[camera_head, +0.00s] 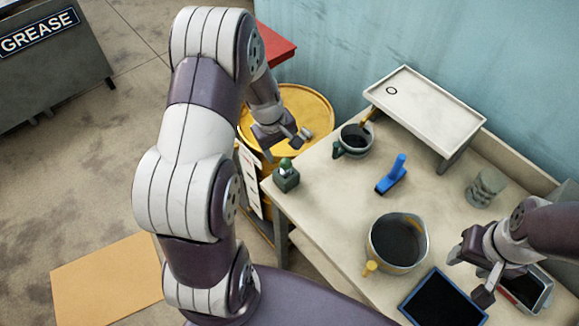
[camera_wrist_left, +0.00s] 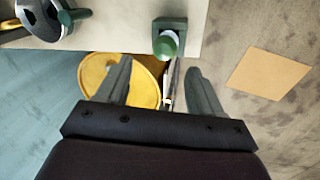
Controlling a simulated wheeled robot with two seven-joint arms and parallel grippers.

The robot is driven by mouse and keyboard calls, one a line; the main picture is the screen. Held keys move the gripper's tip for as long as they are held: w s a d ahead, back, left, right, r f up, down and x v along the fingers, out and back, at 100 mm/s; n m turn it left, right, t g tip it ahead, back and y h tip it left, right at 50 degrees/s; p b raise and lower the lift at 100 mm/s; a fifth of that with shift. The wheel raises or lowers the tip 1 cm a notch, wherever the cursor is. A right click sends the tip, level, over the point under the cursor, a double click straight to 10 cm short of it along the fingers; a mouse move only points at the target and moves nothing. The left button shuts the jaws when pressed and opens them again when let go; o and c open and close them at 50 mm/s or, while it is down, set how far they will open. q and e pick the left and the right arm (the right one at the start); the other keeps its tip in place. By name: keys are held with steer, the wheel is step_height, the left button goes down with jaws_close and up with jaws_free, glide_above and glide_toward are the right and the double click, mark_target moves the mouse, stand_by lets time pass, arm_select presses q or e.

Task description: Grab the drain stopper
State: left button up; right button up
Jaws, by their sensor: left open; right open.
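A small dark green block with a rounded green knob on top (camera_head: 286,175) stands at the left corner of the table; it looks like the drain stopper in a holder, though I cannot be sure. In the left wrist view the knobbed block (camera_wrist_left: 169,38) lies just beyond the fingertips, right of their middle, touching neither finger. My left gripper (camera_head: 288,142) is open and empty, above the yellow drum beside the table; its two fingers (camera_wrist_left: 157,72) are spread. My right gripper (camera_head: 471,275) is open over the table's right side, near a metal container.
The yellow drum (camera_head: 300,108) stands against the table's left edge. On the table (camera_head: 330,205) are a green-handled mug (camera_head: 353,140), a blue tool (camera_head: 392,176), a large pot (camera_head: 397,243) and a raised tray (camera_head: 425,108). The table is bare around the knobbed block.

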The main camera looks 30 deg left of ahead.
mark_target(284, 160)
arm_select(q)
steer(key=f, duration=0.4)
steer(key=d+f, duration=0.1)
steer(key=f, duration=0.1)
steer(key=shift+f+p, duration=0.1)
steer(key=shift+p, duration=0.3)
steer(key=shift+w+f, duration=0.25)
steer(key=shift+f, duration=0.05)
jaws_close()
steer(key=shift+r, duration=0.15)
